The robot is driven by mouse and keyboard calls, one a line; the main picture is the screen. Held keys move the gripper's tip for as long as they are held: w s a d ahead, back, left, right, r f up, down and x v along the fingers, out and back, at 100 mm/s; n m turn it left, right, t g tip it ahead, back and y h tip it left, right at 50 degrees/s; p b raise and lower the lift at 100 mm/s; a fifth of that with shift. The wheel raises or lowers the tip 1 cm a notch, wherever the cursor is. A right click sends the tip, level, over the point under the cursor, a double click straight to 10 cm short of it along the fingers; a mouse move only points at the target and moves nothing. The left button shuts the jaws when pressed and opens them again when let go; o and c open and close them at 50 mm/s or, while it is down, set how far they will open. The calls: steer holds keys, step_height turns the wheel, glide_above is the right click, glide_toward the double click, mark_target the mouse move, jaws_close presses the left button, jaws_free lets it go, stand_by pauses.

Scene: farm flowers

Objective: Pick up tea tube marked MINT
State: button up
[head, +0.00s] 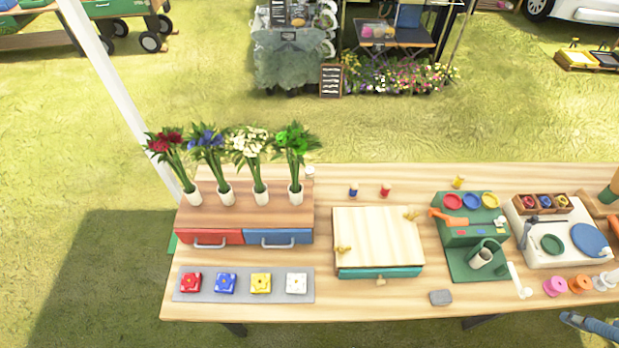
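No label reading MINT can be made out in the head view. Several small capped tubes or bottles stand upright along the back of the table: a white one (310,171), a blue one (353,190), a red one (385,190) and a yellow one (458,181). Their markings are too small to read, so I cannot tell if any is the tea tube. A blue-grey part that looks like my gripper (574,320) shows at the lower right edge, by the table's front edge and apart from these tubes. Its fingers are too unclear to judge.
Flower vases (228,195) stand on a drawer box (245,218) at the left. In front lies a grey mat (237,291) with coloured blocks. A wooden-lidded box (378,237) sits mid-table. A green stand (468,238), a white tray (560,250) and spools (555,286) crowd the right.

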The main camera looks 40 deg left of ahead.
steer(key=w+a+r+n+g+y+p, duration=0.1)
steer(key=w+a+r+g+p, duration=0.3)
steer(key=w+a, duration=1.15)
steer(key=w+a+f+n+p, duration=0.1)
steer(key=w+a+f, duration=0.1)
steer(key=w+a, duration=0.55)
steer(key=w+a+f+p, duration=0.15)
steer(key=w+a, duration=0.25)
steer(key=a, duration=0.6)
steer(key=w+a+f, duration=0.2)
steer(key=a+f, duration=0.4)
steer(key=a, duration=0.7)
steer(key=s+a+f+p, duration=0.1)
steer(key=s+a+f, duration=0.2)
steer(key=a+f, duration=0.5)
steer(key=s+a+f+n+g+p, duration=0.1)
steer(key=s+a+f, duration=0.3)
steer(key=a+f, duration=0.4)
steer(key=s+a+f+n+h+p, duration=0.1)
steer(key=s+a+f+p, duration=0.1)
steer(key=a+f, duration=0.6)
steer(key=s+a, duration=0.1)
steer(key=a, duration=0.2)
steer(key=shift+s+a+g, duration=0.3)
steer(key=shift+s+a, duration=0.05)
steer(key=shift+s, duration=0.05)
